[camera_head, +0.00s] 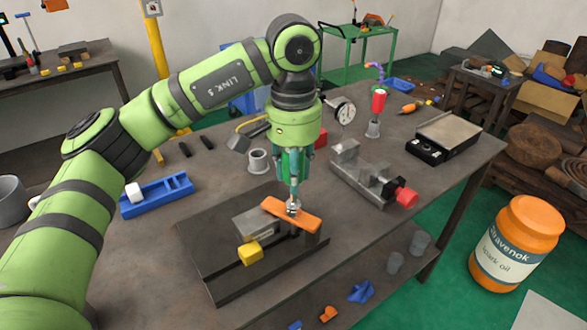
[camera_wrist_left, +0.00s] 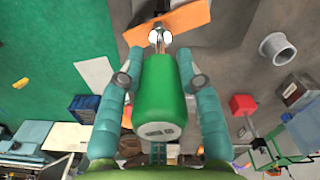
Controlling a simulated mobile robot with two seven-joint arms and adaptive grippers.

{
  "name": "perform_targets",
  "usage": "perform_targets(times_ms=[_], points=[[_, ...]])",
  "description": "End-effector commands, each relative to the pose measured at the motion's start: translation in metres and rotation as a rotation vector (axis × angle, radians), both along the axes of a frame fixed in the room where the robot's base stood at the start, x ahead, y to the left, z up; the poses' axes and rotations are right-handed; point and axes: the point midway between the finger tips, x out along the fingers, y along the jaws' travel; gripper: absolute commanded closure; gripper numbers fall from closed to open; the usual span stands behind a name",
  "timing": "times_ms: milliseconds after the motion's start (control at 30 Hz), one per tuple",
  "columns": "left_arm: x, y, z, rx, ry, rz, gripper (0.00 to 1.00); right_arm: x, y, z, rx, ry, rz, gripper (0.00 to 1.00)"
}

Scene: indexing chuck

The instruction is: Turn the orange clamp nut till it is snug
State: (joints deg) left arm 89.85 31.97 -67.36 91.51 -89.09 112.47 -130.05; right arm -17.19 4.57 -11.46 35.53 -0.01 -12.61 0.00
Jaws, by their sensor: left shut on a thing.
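An orange clamp bar (camera_head: 291,215) lies across the grey block of a fixture on the dark plate. A small silver nut-like piece (camera_head: 293,207) shows on top of it; I see no separate orange nut. My left gripper (camera_head: 292,178) points down above the bar, shut on a green-handled tool. In the left wrist view the green handle (camera_wrist_left: 163,95) lies between the teal fingers of my left gripper (camera_wrist_left: 160,62). Its silver tip (camera_wrist_left: 159,38) reaches the orange bar (camera_wrist_left: 172,28). The exact fit at the tip is too small to tell. My right gripper is not in view.
The dark base plate (camera_head: 215,278) carries a yellow block (camera_head: 250,253) beside the fixture. A grey vise (camera_head: 362,172) with a red end stands to the right. A grey ring-like cup (camera_head: 258,161) and a blue holder (camera_head: 157,196) stand behind and left. The table's front right is clear.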

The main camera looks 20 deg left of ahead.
Motion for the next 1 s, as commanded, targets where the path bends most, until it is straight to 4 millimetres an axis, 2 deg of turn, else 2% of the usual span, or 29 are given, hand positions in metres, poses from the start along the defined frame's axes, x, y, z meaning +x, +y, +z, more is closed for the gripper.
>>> perform_targets(times_ms=[333, 467, 733, 1000], points=[[0.0, 0.0, 0.0, 0.0, -0.001, -0.045, 1.0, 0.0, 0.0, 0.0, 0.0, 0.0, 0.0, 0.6], [0.0, 0.0, 0.001, 0.0, -0.001, -0.173, 1.0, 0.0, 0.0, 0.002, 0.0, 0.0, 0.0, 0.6], [0.0, 0.0, 0.002, -0.001, -0.002, -0.111, 1.0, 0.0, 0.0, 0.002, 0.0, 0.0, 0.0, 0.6], [0.0, 0.0, 0.014, -0.001, -0.002, -0.11, 1.0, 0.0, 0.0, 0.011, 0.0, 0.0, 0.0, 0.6]])
